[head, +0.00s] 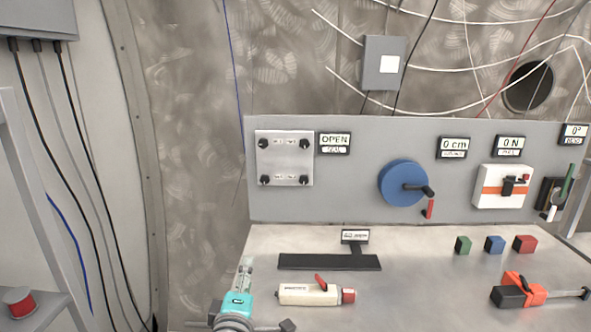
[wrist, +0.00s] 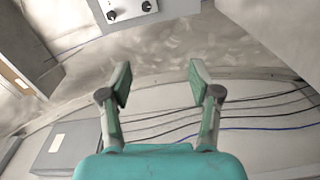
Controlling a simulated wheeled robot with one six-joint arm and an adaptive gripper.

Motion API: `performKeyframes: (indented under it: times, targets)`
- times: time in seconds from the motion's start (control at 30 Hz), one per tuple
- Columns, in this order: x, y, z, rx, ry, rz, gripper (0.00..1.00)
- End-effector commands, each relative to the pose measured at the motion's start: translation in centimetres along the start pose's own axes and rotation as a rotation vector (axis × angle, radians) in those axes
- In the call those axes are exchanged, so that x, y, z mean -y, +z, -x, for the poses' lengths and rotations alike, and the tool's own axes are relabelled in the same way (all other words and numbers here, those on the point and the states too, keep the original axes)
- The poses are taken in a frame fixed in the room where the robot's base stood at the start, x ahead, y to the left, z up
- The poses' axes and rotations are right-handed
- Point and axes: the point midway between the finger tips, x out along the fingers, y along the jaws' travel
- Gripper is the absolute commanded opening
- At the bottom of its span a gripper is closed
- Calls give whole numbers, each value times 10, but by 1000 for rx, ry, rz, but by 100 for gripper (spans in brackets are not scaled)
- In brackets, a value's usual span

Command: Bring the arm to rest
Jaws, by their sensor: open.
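My gripper (wrist: 160,78) is open and empty in the wrist view, its two teal fingers apart with bare wall between and beyond them. In the head view my arm's teal wrist and gripper (head: 245,265) stand at the bottom, left of the middle, by the left end of the workbench (head: 400,285). The fingers look small and edge-on there. The gripper touches nothing that I can see. Most of my arm is out of view.
On the bench are a white tool (head: 310,294), a black bar (head: 328,262), small blocks (head: 494,244) and an orange-black tool (head: 520,291). The back panel (head: 350,180) carries a blue wheel (head: 402,184). A shelf (head: 30,305) stands left; cables hang on the wall between.

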Motion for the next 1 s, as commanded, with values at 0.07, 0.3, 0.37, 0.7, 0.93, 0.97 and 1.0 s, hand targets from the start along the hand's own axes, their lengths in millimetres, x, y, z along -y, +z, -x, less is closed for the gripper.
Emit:
performKeyframes:
  times: [0.07,0.3,0.37,0.7,0.93,0.97,1.0]
  targets:
    - [13,10,2,-4,-9,-6,63]
    - [58,45,17,-29,-43,-54,63]
    - [73,58,23,-36,-54,-73,63]
    - [164,148,92,-73,-148,-253,63]
    - [205,202,156,-73,-207,-410,63]
    - [210,208,165,-70,-214,-431,63]
    - [214,216,178,-69,-223,-463,63]
